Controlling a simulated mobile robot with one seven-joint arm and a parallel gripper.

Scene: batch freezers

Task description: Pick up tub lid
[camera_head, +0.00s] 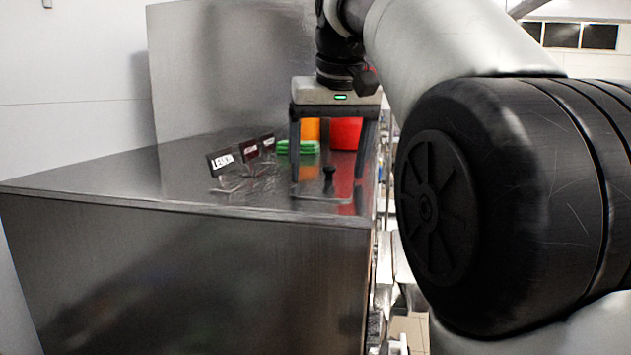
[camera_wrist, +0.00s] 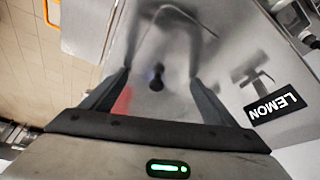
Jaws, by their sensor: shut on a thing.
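The tub lid (camera_head: 318,197) looks clear or shiny, with a black knob (camera_head: 329,180) in its middle. It is at the right end of the steel top, and its outline is faint against the metal. My gripper (camera_head: 327,188) points down over it, fingers spread wide on either side of the knob and shut on the lid across its width. In the wrist view the knob (camera_wrist: 157,77) shows between my fingertips (camera_wrist: 160,80), and the lid's curved edge (camera_wrist: 180,8) lies beyond. I cannot tell whether the lid touches the top.
A LEMON sign (camera_head: 222,161) and two more dark signs stand left of my gripper. Behind it are green folded cloths (camera_head: 297,147), an orange container (camera_head: 311,129) and a red container (camera_head: 345,134). The steel top (camera_head: 120,180) is clear at left, with a tall panel behind.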

